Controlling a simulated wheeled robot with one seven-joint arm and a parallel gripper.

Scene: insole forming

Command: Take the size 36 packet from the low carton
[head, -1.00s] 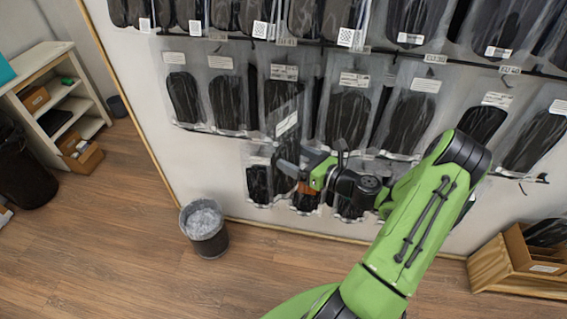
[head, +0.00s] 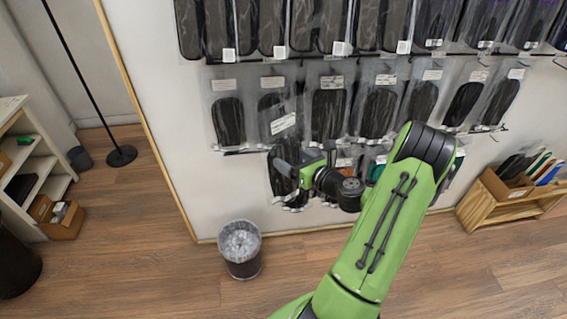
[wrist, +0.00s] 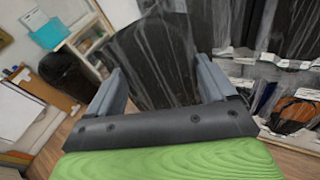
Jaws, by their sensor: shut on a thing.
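My gripper (head: 290,168) is in front of the wall of hanging packets, on the left of my green arm. It is shut on a clear packet with a dark insole, which fills the space between the fingers in the wrist view (wrist: 155,65). A white label (head: 283,123) shows above the gripper, tilted; its size cannot be read. A low carton (head: 497,188) with several dark and coloured packets stands in a wooden stand at the right. I cannot tell a size 36 mark on any packet.
Rows of packets (head: 328,110) hang on hooks on the white wall. A waste bin (head: 243,262) stands on the floor below. A white shelf (head: 30,180) and a small cardboard box (head: 68,228) are at the left.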

